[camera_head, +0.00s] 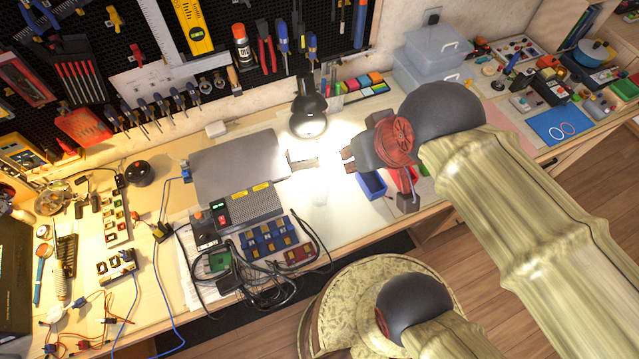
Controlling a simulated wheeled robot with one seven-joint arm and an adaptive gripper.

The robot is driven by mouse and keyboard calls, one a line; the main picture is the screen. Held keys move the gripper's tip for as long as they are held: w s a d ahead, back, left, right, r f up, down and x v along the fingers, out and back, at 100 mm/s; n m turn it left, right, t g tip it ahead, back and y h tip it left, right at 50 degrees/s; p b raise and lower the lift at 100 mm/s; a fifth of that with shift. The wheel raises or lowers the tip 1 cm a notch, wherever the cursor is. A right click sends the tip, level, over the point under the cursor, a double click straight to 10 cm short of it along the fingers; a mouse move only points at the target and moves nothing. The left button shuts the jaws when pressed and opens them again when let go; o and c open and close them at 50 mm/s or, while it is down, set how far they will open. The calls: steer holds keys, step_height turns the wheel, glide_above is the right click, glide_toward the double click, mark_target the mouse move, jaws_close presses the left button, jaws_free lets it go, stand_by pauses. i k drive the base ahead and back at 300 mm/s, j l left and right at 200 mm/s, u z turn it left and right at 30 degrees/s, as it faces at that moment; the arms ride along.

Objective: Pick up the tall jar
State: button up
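A faint, clear, upright outline (321,190) stands on the bright part of the bench; it may be the tall jar, but glare makes it hard to tell. My gripper (376,182) is to the right of this outline, over the bench. Its two fingers are spread apart, one toward the left and one toward the front, and I see nothing held between them. A small blue bin (373,188) shows below and between the fingers.
A black desk lamp (309,115) stands behind the outline. A grey control box (241,207), a closed grey laptop (238,165) and tangled black cables lie to the left. Clear plastic boxes (432,57) stand at the back. Bare bench surrounds the outline.

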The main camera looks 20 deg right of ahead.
mark_target(320, 181)
steer(key=k+j+z, duration=0.25)
steer(key=j, duration=0.2)
steer(key=k+j+z, duration=0.1)
steer(key=j+z, duration=0.2)
steer(key=j, duration=0.2)
steer(key=k+j+z, duration=0.25)
steer(key=j, duration=0.15)
steer(key=k+j+z, duration=0.25)
steer(key=j, duration=0.1)
